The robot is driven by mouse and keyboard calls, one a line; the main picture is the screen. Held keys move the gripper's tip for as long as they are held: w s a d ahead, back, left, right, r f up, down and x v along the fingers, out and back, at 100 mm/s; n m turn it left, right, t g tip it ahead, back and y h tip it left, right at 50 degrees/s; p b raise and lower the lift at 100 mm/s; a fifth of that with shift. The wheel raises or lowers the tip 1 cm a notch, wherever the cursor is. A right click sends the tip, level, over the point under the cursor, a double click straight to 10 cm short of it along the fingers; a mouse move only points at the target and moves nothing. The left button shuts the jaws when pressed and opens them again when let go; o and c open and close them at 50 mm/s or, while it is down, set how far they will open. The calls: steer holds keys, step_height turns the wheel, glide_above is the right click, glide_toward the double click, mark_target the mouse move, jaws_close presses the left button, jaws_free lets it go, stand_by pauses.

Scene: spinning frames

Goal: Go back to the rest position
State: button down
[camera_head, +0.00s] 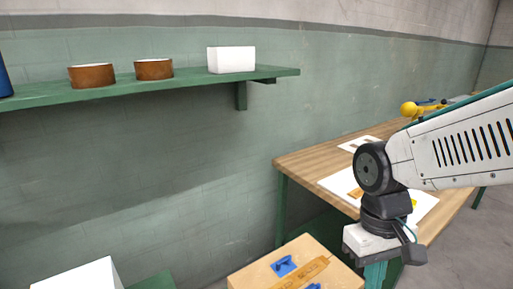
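My gripper (384,248) hangs below the wrist of my white and black arm at the right of the head view. It is in front of the wooden workbench and to the right of a wooden box. Its fingertips cannot be made out clearly, so I cannot tell whether it is open or shut. I see no held object clearly. My arm reaches in from the right edge and hides part of the workbench.
The wooden workbench (310,158) carries white sheets (338,184) and a yellow tool (409,108). The wooden box (250,277) has blue parts (284,266) on top. A green wall shelf (190,84) holds two brown round containers (92,75) (154,69) and a white box (231,60).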

steer(key=s+d+r+m+t, duration=0.2)
steer(key=s+d+r+t, duration=0.1)
steer(key=s+d+r, duration=0.3)
step_height(320, 180, up, 2)
steer(key=shift+m+t+y, duration=0.3)
steer(key=shift+m, duration=0.1)
